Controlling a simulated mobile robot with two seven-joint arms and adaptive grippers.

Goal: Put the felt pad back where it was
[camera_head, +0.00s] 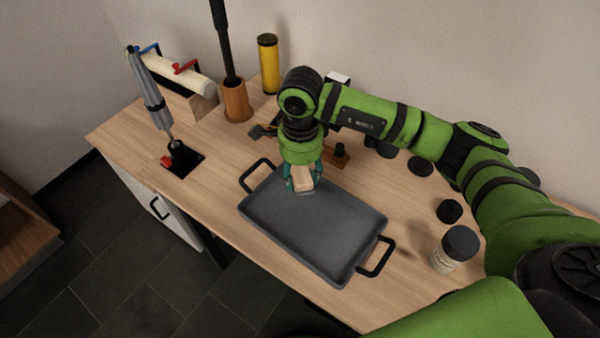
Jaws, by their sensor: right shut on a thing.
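My right gripper (302,184) reaches down over the upper part of the dark grey tray (325,247). It is shut on a small tan block with a greyish underside, which I take to be the felt pad (304,177). The gripper's fingers hide part of the pad. I cannot tell whether the pad touches the tray floor or hangs just above it. The tray has a black handle at each end and otherwise looks empty. My left gripper is not in view.
A jar with a black lid (457,248) and several black discs (449,211) stand to the right. A wooden holder (237,101), a yellow cylinder (268,63) and a grey tool on a black base (180,158) stand to the left. Bare wood lies left of the tray.

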